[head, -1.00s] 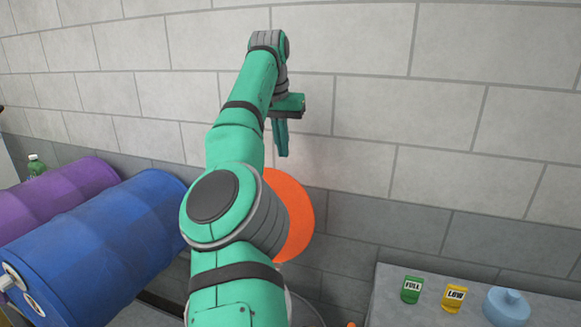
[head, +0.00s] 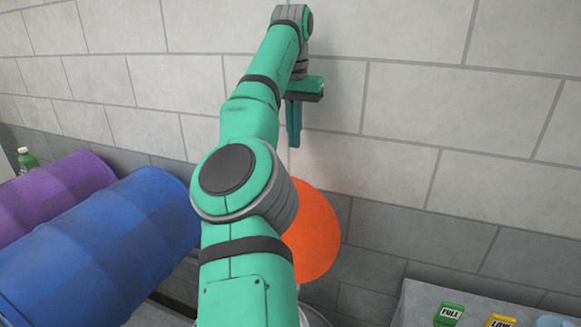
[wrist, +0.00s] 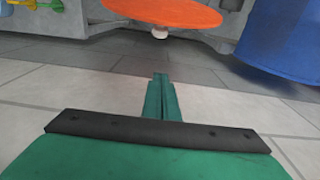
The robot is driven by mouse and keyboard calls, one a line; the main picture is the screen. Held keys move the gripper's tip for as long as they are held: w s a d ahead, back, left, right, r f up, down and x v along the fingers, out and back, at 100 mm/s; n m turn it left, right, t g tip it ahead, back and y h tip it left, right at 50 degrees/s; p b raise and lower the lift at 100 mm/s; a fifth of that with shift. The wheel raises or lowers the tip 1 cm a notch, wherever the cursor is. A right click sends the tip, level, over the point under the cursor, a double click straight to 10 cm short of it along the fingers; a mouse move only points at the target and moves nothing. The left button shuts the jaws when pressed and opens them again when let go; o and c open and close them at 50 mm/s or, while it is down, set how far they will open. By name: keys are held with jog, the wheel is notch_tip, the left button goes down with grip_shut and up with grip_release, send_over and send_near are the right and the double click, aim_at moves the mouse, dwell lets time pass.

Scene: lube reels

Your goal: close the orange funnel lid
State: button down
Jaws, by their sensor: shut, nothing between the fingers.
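The orange funnel lid (head: 314,230) stands raised in front of the wall in the head view, its left part hidden behind my arm. In the wrist view the orange lid (wrist: 165,12) shows at the top as a flat disc edge with a small pale knob below it. My gripper (head: 294,143) points down, above and slightly left of the lid, near the wall. Its fingers (wrist: 161,80) are together and empty in the wrist view, apart from the lid. The funnel under the lid is mostly hidden by my arm.
A blue drum (head: 100,245) and a purple drum (head: 50,203) lie on their sides at left, with a green bottle (head: 27,160) behind. A grey bench at lower right holds a green FULL tag (head: 449,314) and a yellow LOW tag (head: 500,321). The block wall (head: 430,120) is close behind.

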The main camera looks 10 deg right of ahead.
jog(key=s+a+f, duration=0.1)
jog(key=s+f, duration=0.2)
jog(key=f, duration=0.5)
jog(key=shift+s+f, duration=0.2)
jog(key=shift+s, duration=0.1)
jog(key=shift+w, duration=0.1)
dwell(0.5)
